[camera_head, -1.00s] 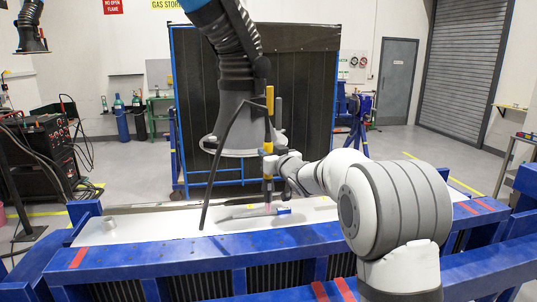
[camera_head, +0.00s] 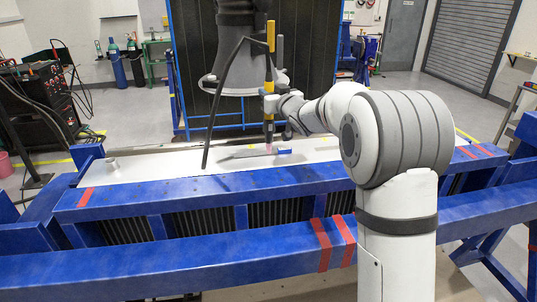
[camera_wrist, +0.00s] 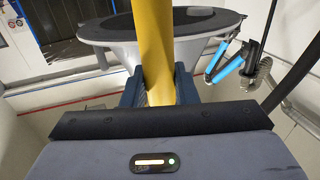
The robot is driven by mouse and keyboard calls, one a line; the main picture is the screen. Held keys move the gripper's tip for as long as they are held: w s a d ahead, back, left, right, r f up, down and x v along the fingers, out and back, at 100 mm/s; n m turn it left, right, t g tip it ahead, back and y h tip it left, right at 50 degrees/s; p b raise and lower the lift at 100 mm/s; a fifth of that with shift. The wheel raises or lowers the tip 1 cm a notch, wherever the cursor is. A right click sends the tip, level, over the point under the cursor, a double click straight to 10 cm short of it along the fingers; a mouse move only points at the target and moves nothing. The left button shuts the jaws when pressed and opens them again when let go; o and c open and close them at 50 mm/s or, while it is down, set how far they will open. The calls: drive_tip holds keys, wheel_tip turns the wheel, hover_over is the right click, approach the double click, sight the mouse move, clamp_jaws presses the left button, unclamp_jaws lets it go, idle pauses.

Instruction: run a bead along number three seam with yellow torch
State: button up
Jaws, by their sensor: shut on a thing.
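The yellow torch (camera_head: 269,100) stands about upright over the table in the head view, its pinkish tip close to a grey plate piece with a blue end (camera_head: 284,152). I cannot tell whether the tip touches it. My gripper (camera_head: 280,107) is shut around the torch. In the wrist view the yellow torch shaft (camera_wrist: 154,45) runs between the dark fingers of my gripper (camera_wrist: 158,88). No seam or seam number is readable, so I cannot pick out number three.
The white table top (camera_head: 135,169) sits in a blue frame (camera_head: 185,262) with red stripes. A small grey cylinder (camera_head: 112,164) stands at its left end. A dark hose or rod (camera_head: 221,100) slants down left of the torch. A large grey flared hood (camera_head: 235,78) hangs behind.

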drive_tip(key=shift+f+b, duration=0.25)
drive_tip(key=shift+b, duration=0.05)
idle(0.5)
drive_tip(key=shift+r, duration=0.15)
idle(0.6)
drive_tip(key=s+a+b, duration=0.1)
drive_tip(key=a+b, duration=0.3)
drive_tip(key=a, duration=0.4)
drive_tip(key=shift+s+b, duration=0.25)
drive_tip(key=shift+b, duration=0.05)
idle(5.3)
